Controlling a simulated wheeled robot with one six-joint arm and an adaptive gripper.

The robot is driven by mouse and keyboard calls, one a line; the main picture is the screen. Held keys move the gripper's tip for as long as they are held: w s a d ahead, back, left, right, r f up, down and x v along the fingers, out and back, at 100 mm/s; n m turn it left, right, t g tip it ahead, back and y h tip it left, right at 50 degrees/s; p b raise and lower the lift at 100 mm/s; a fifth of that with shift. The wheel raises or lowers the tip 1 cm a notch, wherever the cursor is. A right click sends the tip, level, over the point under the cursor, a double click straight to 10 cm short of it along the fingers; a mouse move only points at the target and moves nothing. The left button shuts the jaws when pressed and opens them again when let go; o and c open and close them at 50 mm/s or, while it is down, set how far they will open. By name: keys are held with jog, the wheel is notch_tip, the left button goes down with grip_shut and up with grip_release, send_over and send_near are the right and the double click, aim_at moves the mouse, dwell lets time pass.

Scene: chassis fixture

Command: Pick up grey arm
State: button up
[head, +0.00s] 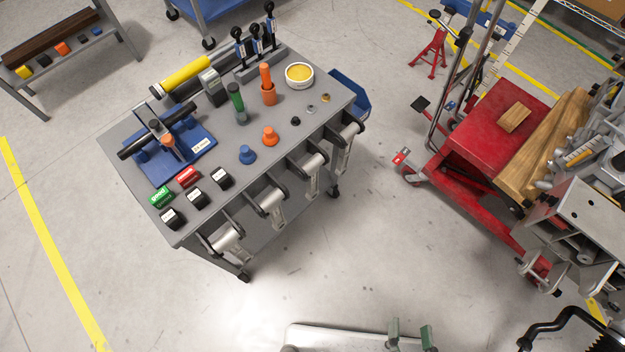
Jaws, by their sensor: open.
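Several grey arms hang along the front right side of the grey cart (125,130). They have silver bodies and black round ends at the cart's edge. The nearest grey arm (228,237) is at the cart's front corner. Another grey arm (272,202) is to its right, then a grey arm (309,180), and the farthest grey arm (344,155) is near the right corner. They look alike, and which one the task means cannot be told. My gripper is not in view.
The cart top holds a blue tray (185,168), small blocks, coloured knobs and a yellow cylinder (186,74). A red cart (480,135) with wooden boards and metal parts stands right. A pale plate (335,338) lies at the bottom edge. Floor between is clear.

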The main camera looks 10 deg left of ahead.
jog(key=w+a+f+m+g+y, duration=0.1)
jog(key=w+f+m, duration=0.15)
jog(key=f, duration=0.35)
jog(key=w+a+f+m+g, duration=0.1)
jog(key=w+f+m, duration=0.1)
jog(key=f+m, duration=0.35)
jog(key=m+y, duration=1.3)
jog(key=m, duration=0.1)
send_near(315, 180)
jog(key=w, duration=0.1)
jog(key=shift+g, duration=0.4)
jog(key=x, duration=1)
jog(key=shift+a+r, duration=0.15)
jog(key=shift+a, duration=0.25)
jog(key=shift+w+r, duration=0.1)
grip_shut()
